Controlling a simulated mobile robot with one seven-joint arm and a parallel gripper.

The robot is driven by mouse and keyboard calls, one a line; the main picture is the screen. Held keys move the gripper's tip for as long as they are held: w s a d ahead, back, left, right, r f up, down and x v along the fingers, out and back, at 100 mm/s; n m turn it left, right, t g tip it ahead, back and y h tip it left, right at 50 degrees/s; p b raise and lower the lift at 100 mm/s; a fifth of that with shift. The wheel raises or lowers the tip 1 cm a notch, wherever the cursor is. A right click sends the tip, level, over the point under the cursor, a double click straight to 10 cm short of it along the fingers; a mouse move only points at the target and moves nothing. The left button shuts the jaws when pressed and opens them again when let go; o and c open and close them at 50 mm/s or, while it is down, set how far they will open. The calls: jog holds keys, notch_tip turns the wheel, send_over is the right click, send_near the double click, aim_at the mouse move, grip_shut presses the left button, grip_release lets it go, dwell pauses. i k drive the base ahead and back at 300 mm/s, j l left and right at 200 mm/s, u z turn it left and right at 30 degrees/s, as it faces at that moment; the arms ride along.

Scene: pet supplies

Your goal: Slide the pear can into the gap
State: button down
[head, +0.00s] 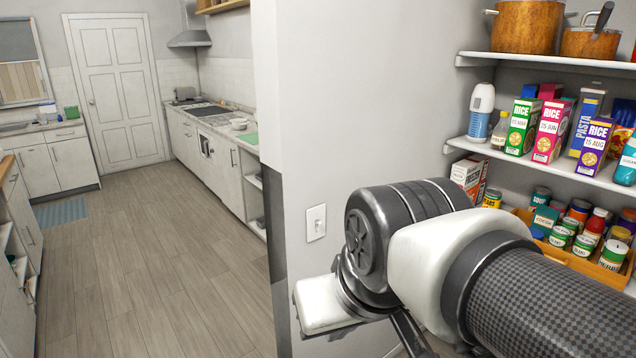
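Several small cans stand in a wooden tray (523,214) on the lower shelf at the right. Three white-and-green cans are at its front: one at the left (560,236), one in the middle (583,245) and one at the right (612,255). Their labels are too small to read surely, so I cannot tell which is the pear can. A gap between cans is not clear from here. My arm crosses the lower right of the view and hides part of the lower shelf. My gripper's fingertips do not show.
The shelf above (560,165) holds rice and pasta boxes (552,130), bottles and a jar. Copper pots (527,26) stand on the top shelf. A wall edge (265,120) with a light switch (316,222) stands left of my arm.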

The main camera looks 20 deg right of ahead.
aim_at(492, 197)
jog(key=j+z, duration=0.15)
jog(key=z, duration=0.25)
jog(key=j+z, duration=0.15)
jog(key=z, duration=0.3)
jog(key=j+z, duration=0.1)
jog(key=z, duration=0.3)
jog(key=j+z, duration=0.15)
jog(key=z, duration=0.3)
jog(key=i+l+z, duration=0.1)
jog(key=i+l, duration=0.25)
jog(key=i, duration=0.3)
jog(key=i+j+z, duration=0.15)
jog(key=i, duration=0.3)
jog(key=i+j+z, duration=0.15)
jog(key=i+j, duration=0.2)
jog(key=i, duration=0.15)
jog(key=i+j+z, duration=0.15)
jog(key=i+j, duration=0.15)
jog(key=i, duration=0.15)
